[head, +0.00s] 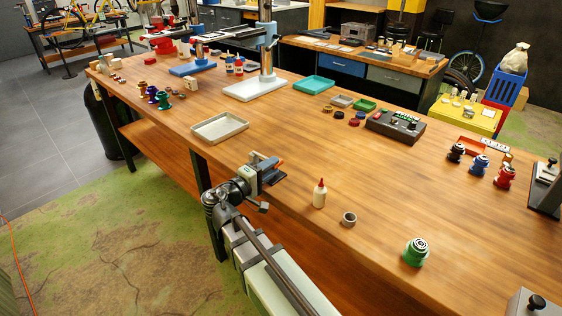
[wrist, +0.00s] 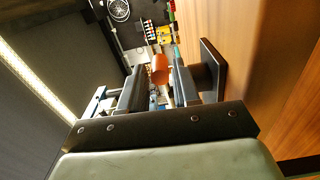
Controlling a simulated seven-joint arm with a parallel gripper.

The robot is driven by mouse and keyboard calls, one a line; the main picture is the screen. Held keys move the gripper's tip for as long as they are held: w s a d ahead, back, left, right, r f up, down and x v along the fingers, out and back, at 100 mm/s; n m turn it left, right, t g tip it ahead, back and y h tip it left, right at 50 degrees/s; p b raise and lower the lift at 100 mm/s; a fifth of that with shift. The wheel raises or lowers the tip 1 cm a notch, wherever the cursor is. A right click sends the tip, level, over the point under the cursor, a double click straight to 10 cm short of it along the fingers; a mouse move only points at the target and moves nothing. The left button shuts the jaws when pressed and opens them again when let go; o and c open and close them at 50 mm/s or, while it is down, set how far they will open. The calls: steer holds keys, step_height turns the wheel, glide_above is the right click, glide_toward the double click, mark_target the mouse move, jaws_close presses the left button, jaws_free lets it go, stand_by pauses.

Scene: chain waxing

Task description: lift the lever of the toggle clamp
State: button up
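My gripper (head: 262,172) is at the front edge of the wooden workbench, left of the white bottle. An orange-red handle tip shows just beside it in the head view (head: 279,161). In the wrist view the orange-red cylinder (wrist: 160,70) is between the fingers (wrist: 155,88) or just beyond them, with a narrow gap visible on each side. It looks like the grip of the toggle clamp's lever. The fingers are apart. A dark block (wrist: 208,70) beside the right finger may belong to the clamp. The rest of the clamp is hidden or hard to separate from my gripper.
A white bottle with a red tip (head: 319,194), a grey ring (head: 348,219) and a green spool-like part (head: 415,252) stand to the right on the bench. A beige tray (head: 220,128) lies behind left. The bench middle is clear.

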steer(key=shift+x, duration=2.4)
steer(key=shift+c, duration=0.2)
jaws_close()
